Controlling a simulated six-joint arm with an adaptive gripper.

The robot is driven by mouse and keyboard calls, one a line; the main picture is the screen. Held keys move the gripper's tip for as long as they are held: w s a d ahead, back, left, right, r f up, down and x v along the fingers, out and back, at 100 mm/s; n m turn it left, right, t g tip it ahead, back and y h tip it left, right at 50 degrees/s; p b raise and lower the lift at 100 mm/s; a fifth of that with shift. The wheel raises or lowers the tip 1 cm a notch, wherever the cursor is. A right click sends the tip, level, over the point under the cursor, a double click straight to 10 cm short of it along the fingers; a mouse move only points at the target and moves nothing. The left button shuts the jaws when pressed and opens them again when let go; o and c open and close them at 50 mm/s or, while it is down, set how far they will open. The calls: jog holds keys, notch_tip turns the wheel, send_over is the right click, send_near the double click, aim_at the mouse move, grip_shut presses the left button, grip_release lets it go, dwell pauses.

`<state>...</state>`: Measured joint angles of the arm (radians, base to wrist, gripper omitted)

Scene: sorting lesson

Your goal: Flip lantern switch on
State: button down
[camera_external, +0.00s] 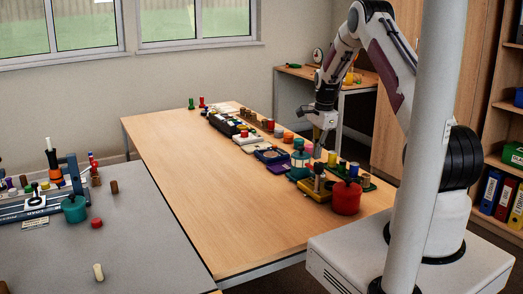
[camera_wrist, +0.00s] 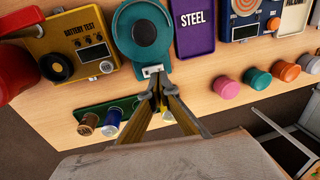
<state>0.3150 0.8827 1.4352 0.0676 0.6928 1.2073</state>
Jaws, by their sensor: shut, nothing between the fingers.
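The teal lantern (camera_external: 299,160) stands in the row of objects on the wooden table. I cannot tell which way the switch is set. My gripper (camera_wrist: 159,88) is shut and empty, its fingertips at the switch plate's near edge; contact cannot be told. In the external view my gripper (camera_external: 320,143) points down just right of the lantern.
A yellow battery tester (camera_wrist: 88,28) and a red can (camera_wrist: 14,55) stand left of the lantern. A purple STEEL tray (camera_wrist: 195,40) is to its right. A green spool rack (camera_wrist: 92,110) lies lower left. Several coloured pegs, one pink (camera_wrist: 226,88), stand right. The table's left half (camera_external: 195,180) is clear.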

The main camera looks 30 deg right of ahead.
jog(key=shift+w+f, duration=0.15)
jog(key=shift+f, duration=0.55)
jog(key=shift+w+f, duration=0.1)
jog(key=shift+f, duration=0.6)
jog(key=shift+f, duration=0.1)
jog(key=shift+w+f, duration=0.15)
jog(key=shift+f, duration=0.1)
jog(key=shift+s, duration=0.2)
jog(key=shift+s+r, duration=0.15)
jog(key=shift+s, duration=0.35)
jog(key=shift+s, duration=0.1)
jog(key=shift+r, duration=0.1)
notch_tip(320, 180, up, 14)
jog(key=w, duration=0.2)
